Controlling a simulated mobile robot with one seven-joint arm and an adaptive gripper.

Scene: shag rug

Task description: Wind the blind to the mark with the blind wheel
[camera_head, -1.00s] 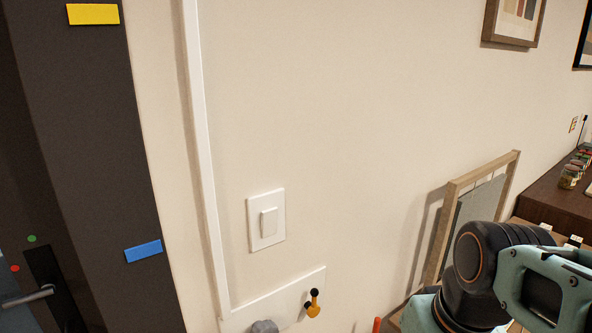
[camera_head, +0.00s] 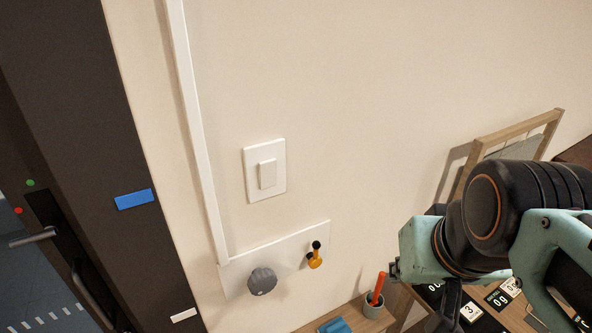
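A dark grey ridged knob (camera_head: 262,281), which looks like the blind wheel, sits on a white wall plate (camera_head: 235,283) low on the wall. A small yellow lever with a dark tip (camera_head: 315,257) is on the same plate, to the right of the knob. On the dark frame at the left are a blue mark (camera_head: 135,199) and a white mark (camera_head: 184,315). I cannot make out the blind's edge for sure. My teal and black arm fills the right side, apart from the plate. I cannot see my gripper's fingers.
A light switch (camera_head: 267,172) is above the plate, and a white wall channel (camera_head: 197,130) runs up from it. Below stand a cup with an orange-handled tool (camera_head: 373,299) and a blue item (camera_head: 334,325). A wooden frame (camera_head: 512,131) leans at the right.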

